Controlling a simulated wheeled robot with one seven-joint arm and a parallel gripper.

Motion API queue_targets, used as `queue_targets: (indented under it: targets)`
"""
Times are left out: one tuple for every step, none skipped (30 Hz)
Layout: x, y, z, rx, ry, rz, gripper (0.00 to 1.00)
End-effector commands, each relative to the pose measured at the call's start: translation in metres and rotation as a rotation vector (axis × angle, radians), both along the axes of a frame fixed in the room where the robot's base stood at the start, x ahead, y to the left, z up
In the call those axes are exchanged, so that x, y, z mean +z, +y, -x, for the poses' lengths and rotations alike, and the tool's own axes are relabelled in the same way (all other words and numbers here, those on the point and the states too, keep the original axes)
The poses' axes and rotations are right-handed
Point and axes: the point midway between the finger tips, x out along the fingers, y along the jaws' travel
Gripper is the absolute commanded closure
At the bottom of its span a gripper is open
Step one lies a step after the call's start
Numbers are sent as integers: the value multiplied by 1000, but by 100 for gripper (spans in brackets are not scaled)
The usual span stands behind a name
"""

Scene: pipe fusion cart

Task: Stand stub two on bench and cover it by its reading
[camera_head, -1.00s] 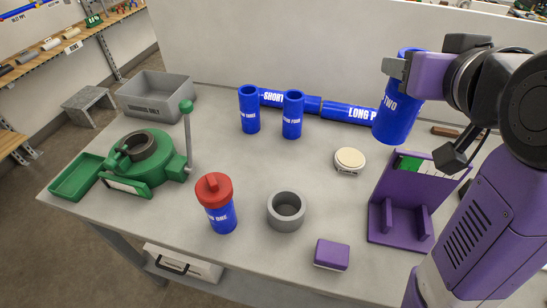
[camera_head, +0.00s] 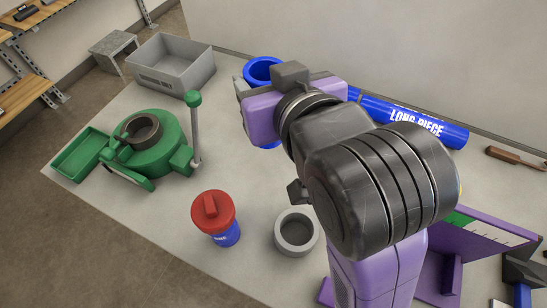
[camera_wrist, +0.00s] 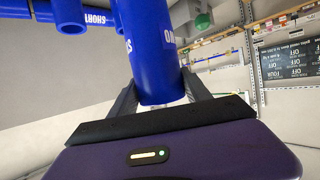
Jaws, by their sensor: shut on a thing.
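My gripper (camera_head: 250,100) is shut on stub two (camera_head: 263,66), a blue open-ended tube. In the head view its rim shows above the jaws and a bit of blue shows below them. In the wrist view stub two (camera_wrist: 150,45) stands between the two fingers, its white lettering partly seen. Whether it touches the bench (camera_head: 190,265) cannot be told. Stub one (camera_head: 227,236) stands upright in front, under a red cap (camera_head: 213,208). A grey open ring or cup (camera_head: 297,232) stands to its right. Stubs three and four are mostly hidden behind my gripper and arm.
The green machine (camera_head: 155,145) with its upright lever (camera_head: 196,130) stands left. A grey bin (camera_head: 172,60) is at the back left. The long pipe (camera_head: 415,118) lies along the back. A purple rack (camera_head: 490,235) and a brown-handled tool (camera_head: 515,155) are right.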

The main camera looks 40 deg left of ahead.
Motion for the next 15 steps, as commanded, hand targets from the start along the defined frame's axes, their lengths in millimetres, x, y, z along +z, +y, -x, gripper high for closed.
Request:
queue_targets:
  targets:
    - [-15, 0, 1, -1, 7, 3, 100]
    - [-23, -1, 1, -1, 8, 3, 100]
    - [-33, -1, 1, -2, 8, 3, 100]
    - [-40, -1, 0, -3, 8, 2, 100]
    - [-47, -1, 0, -3, 8, 3, 100]
    - [-57, -1, 0, -3, 8, 3, 100]
    - [-64, -1, 0, -4, 8, 2, 100]
    - [-71, -1, 1, -3, 8, 2, 100]
    - [-81, -1, 1, -3, 8, 3, 100]
    - [-88, -1, 0, -3, 8, 2, 100]
    - [-96, -1, 0, -3, 8, 3, 100]
    - [-104, -1, 0, -4, 6, 3, 100]
    - [-110, -1, 0, -3, 5, 3, 100]
    - [-116, -1, 0, -4, 6, 2, 100]
    - [-122, -1, 0, -3, 4, 3, 100]
